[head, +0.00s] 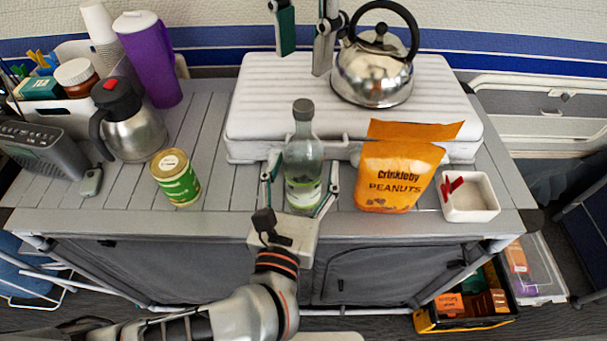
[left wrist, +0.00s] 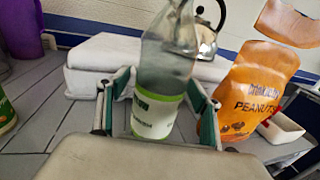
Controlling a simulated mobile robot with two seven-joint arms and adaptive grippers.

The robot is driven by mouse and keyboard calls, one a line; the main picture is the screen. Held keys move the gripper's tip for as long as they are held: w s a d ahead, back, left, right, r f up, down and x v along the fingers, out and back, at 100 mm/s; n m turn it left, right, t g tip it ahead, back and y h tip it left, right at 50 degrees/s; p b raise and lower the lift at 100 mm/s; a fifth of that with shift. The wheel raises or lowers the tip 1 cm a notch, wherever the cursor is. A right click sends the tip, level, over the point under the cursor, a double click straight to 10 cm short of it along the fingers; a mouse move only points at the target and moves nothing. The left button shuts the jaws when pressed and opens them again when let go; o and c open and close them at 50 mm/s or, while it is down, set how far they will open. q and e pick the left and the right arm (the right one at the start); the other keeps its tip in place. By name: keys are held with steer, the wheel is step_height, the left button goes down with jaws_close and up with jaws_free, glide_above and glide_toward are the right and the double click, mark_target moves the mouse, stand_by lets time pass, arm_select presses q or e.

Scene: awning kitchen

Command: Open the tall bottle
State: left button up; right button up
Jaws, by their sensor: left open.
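The tall bottle (head: 303,160) is clear glass with a dark cap (head: 303,106) and a white and green label. It stands upright on the grey slatted table, near the front edge. My left gripper (head: 300,190) reaches in from the front, open, with one finger on each side of the bottle's lower part. In the left wrist view the bottle (left wrist: 165,75) stands between the spread fingers (left wrist: 160,95); its top is cut off. My right gripper (head: 304,64) hangs at the top of the head view, fingers apart and empty, above and apart from the cap.
An orange peanuts bag (head: 397,180) and a white tray (head: 470,200) are right of the bottle. A green can (head: 176,178) and steel jug (head: 132,130) stand left, with clear table between can and bottle.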

arm_select(q)
steer(key=shift+w, duration=0.15)
steer(key=shift+c, duration=0.5)
jaws_close()
